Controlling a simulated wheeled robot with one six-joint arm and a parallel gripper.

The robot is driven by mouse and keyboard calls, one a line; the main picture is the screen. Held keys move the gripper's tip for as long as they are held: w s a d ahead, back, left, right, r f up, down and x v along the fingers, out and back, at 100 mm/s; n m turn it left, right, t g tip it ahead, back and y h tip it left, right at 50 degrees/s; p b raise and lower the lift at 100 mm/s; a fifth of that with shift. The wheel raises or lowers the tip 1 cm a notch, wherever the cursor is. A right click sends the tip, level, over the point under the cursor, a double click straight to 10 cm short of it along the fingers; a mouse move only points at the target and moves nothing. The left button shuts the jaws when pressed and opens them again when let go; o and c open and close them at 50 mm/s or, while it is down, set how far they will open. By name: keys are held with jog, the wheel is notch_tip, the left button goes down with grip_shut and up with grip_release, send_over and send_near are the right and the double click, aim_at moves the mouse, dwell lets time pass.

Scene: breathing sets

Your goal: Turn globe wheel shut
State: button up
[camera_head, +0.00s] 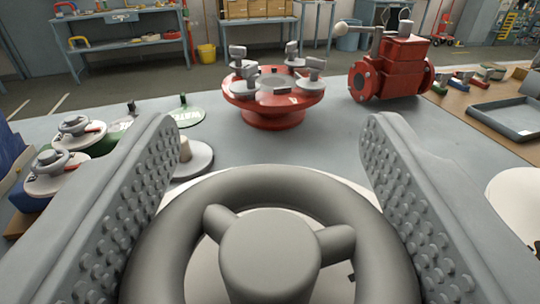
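A large grey handwheel (268,188) with a round hub (270,255) and spokes fills the bottom middle of the view. It appears to be the globe wheel, and its near part is cut off by the lower edge. My gripper (270,125) has its two studded grey fingers spread wide, one on each side of the wheel. The fingertips reach past the wheel's far rim. The rim lies close to both inner finger faces, and I cannot tell whether it touches them. A pale surface shows beneath the wheel, and the valve body is hidden.
A red round manifold (274,100) with several grey knobs stands beyond the fingertips. A red valve (390,70) with a lever is at the back right. Small handwheels (75,128) stand at left, and a grey tray (508,118) lies at right.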

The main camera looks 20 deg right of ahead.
jog(key=shift+m+h, duration=0.3)
jog(key=shift+h, duration=0.2)
jog(key=m+g+h, duration=0.1)
jog(key=m+h, duration=0.1)
jog(key=shift+d+g+h, duration=0.1)
jog(key=shift+g+h, duration=0.2)
jog(key=shift+h, duration=0.1)
jog(key=m+g+h, duration=0.2)
jog(key=h, duration=0.1)
jog(key=m+g+h, duration=0.1)
jog(key=shift+s+d+m+g, duration=0.2)
jog(key=shift+d+m+g, duration=0.05)
jog(key=shift+m+g, duration=0.05)
jog(key=m+g+h, duration=0.2)
jog(key=g, duration=0.1)
jog(key=m+g+h, duration=0.1)
jog(key=shift+s+d, duration=0.15)
jog(key=shift+s, duration=0.1)
jog(key=shift+s+d+m+g+h, duration=0.15)
jog(key=shift+m+g+h, duration=0.65)
jog(key=shift+m+g, duration=0.9)
jog(key=shift+s+g, duration=0.15)
jog(key=shift+g, duration=0.55)
jog(key=o, duration=1)
jog(key=shift+c, duration=0.2)
